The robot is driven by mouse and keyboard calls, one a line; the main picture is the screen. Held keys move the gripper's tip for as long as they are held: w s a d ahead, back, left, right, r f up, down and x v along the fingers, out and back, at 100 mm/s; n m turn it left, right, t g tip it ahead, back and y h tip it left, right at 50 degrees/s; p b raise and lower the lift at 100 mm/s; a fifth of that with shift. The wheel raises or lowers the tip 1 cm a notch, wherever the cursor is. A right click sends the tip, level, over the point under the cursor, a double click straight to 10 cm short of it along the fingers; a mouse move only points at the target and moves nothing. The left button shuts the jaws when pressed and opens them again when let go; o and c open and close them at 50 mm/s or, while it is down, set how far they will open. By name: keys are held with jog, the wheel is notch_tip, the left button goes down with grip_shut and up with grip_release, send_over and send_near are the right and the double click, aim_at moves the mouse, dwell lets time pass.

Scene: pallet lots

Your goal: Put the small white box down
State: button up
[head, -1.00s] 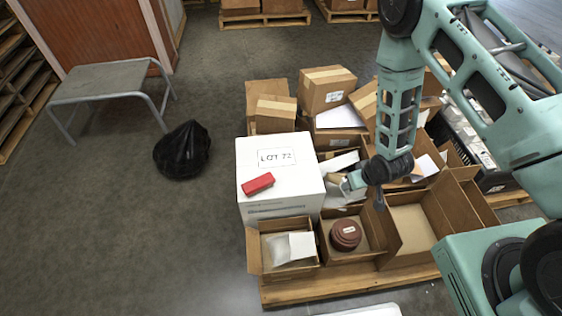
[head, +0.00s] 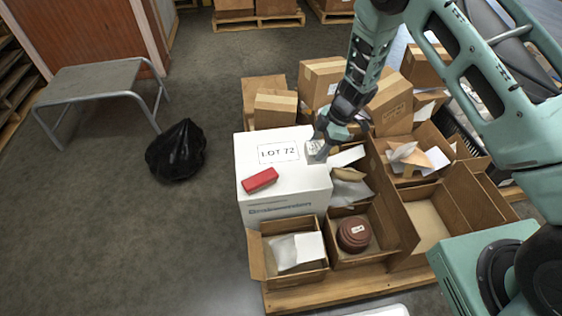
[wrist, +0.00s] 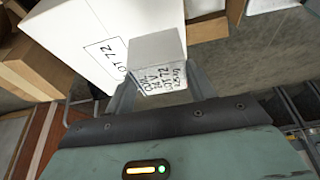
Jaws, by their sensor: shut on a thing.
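My gripper (head: 320,152) is shut on the small white box (head: 313,147). It is at the back right corner of the large white box (head: 262,173) marked LOT 72. In the wrist view the small white box (wrist: 158,75) sits between the two fingers, with handwritten-looking black lettering on its near face. The large white box (wrist: 75,35) is just behind and left of it there. I cannot tell whether the small box touches the large box's top.
A red block (head: 260,180) lies on the large box's front left top. Open cartons stand right and in front, one holding a dark red round thing (head: 354,233). Closed brown cartons (head: 322,80) are behind. A black bag (head: 177,150) and grey stool (head: 95,80) stand left on open floor.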

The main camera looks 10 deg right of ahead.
notch_tip(320, 180, down, 10)
jog(key=shift+r+b, duration=0.1)
jog(key=shift+b, duration=0.6)
jog(key=o, duration=1.2)
jog(key=shift+c, duration=0.2)
